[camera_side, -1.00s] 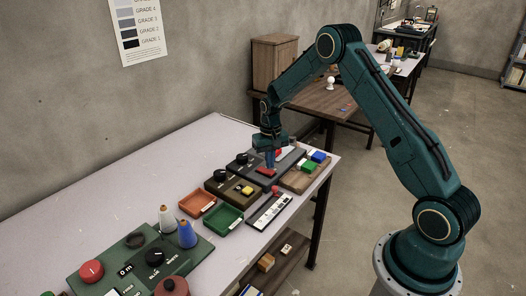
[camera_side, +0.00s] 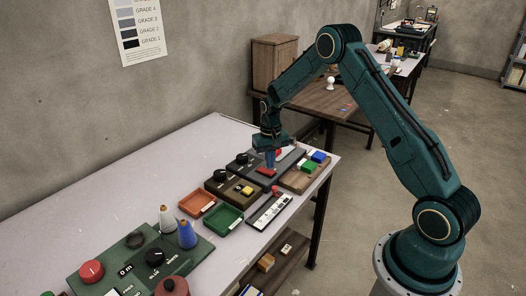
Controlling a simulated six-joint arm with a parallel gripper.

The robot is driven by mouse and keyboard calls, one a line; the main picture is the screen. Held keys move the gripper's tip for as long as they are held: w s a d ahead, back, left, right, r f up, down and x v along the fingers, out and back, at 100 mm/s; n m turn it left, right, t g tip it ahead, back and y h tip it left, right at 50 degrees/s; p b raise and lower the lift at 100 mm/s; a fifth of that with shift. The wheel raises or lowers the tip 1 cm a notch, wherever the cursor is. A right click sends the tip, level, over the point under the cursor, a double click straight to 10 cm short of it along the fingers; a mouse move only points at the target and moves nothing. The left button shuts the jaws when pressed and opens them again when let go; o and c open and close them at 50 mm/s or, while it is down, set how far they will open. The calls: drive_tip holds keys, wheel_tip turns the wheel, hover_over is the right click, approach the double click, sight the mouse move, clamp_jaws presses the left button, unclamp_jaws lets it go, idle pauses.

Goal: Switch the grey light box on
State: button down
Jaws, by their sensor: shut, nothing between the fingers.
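The dark grey box (camera_side: 291,166) lies on the table's far right part, with a black knob (camera_side: 242,158) at its left end and a red switch (camera_side: 266,172) near its front edge. I take this to be the grey light box; its lit or unlit state is too small to tell. My gripper (camera_side: 270,163) is shut and empty, pointing down just above or against the red switch. I cannot tell whether it touches. Part of the box and a red round part behind the fingers are hidden by my gripper.
An olive box (camera_side: 232,189) with a yellow button stands left of it. A white slider panel (camera_side: 270,211) lies in front. A wooden board (camera_side: 297,181) with coloured blocks lies right. Orange (camera_side: 196,204) and green (camera_side: 223,219) trays and a green panel (camera_side: 110,267) are nearer.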

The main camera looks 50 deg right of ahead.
sight(270, 171)
drive_tip(key=shift+f, duration=1)
idle(1.1)
drive_tip(key=shift+r, duration=3.55)
